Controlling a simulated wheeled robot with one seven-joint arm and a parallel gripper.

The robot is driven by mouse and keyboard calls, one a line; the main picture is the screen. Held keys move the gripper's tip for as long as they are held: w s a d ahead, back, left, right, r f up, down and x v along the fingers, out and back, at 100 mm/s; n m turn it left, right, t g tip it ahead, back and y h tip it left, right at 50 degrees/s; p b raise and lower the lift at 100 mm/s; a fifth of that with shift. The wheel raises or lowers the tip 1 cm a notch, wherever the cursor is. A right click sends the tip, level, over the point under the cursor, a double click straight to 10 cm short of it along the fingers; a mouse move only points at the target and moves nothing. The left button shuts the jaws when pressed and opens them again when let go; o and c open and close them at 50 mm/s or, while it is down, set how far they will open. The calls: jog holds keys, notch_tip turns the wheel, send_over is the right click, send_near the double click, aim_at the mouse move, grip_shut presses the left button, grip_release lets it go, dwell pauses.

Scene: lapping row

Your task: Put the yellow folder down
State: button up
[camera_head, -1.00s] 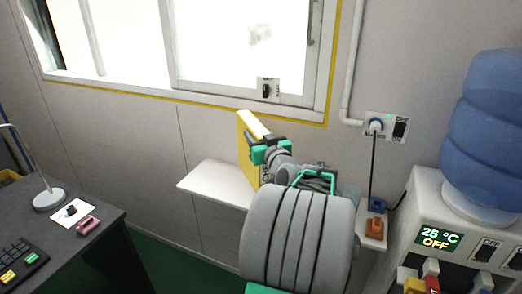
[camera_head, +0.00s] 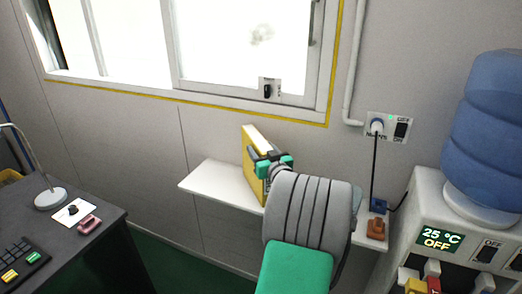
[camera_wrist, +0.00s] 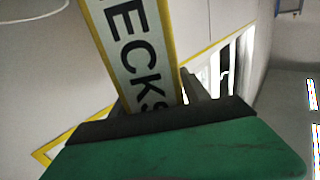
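The yellow folder (camera_head: 249,152) stands upright at the white wall shelf (camera_head: 208,179). Its lower end is at the shelf surface, partly hidden by my arm, and I cannot tell whether it touches. My gripper (camera_head: 268,162) is shut on the folder's near side. In the wrist view the folder's spine (camera_wrist: 130,45), white with dark letters and yellow edges, runs down between the fingers of my gripper (camera_wrist: 160,112).
The shelf's left part is bare. An orange-brown object (camera_head: 376,229) and a blue one (camera_head: 378,205) sit at its right end. A water dispenser (camera_head: 440,215) stands right, a dark desk (camera_head: 75,255) left. The window (camera_head: 240,45) is above.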

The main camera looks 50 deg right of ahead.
jog(key=shift+o, duration=0.7)
